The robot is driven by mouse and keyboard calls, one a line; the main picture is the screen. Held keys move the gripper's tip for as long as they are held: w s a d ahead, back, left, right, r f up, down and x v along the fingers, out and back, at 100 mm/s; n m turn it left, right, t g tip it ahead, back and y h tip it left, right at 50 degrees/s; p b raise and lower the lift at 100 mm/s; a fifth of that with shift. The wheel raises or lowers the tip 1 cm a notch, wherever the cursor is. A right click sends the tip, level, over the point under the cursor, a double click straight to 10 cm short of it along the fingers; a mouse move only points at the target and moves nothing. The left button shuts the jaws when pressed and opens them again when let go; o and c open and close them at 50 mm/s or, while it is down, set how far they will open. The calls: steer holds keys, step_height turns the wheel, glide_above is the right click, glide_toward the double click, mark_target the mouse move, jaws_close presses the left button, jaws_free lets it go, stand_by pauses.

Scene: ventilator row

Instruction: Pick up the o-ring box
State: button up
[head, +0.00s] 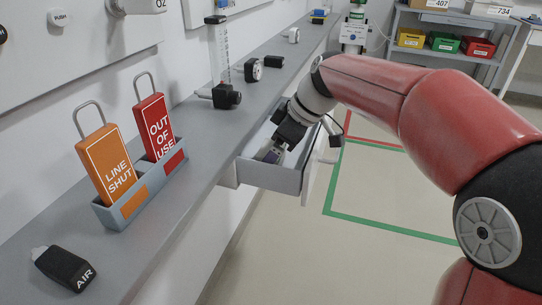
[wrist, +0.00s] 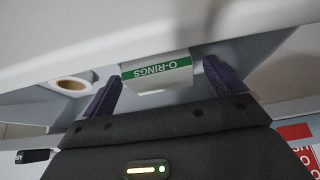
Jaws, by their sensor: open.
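The o-ring box (wrist: 157,70) is a small white box with a green band reading O-RINGS, upside down in the wrist view. It lies in the open drawer (head: 268,177) under the grey ledge. My gripper (head: 270,154) reaches down into this drawer in the head view. In the wrist view my gripper (wrist: 162,74) is open, with one dark purple finger to each side of the box and a gap on both sides. In the head view I cannot make out the box behind the gripper and drawer wall.
A tan roll (wrist: 72,85) lies in the drawer beside the box. On the grey ledge (head: 190,215) stand a holder with LINE SHUT (head: 112,172) and OUT OF USE (head: 157,130) tags, a black AIR piece (head: 66,270) and a flowmeter (head: 222,92). Open floor (head: 300,250) lies right.

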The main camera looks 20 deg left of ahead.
steer(key=shift+x, duration=0.9)
steer(key=shift+c, duration=0.2)
steer(key=c, duration=1)
steer(key=shift+r, duration=0.15)
steer(key=shift+c, duration=0.2)
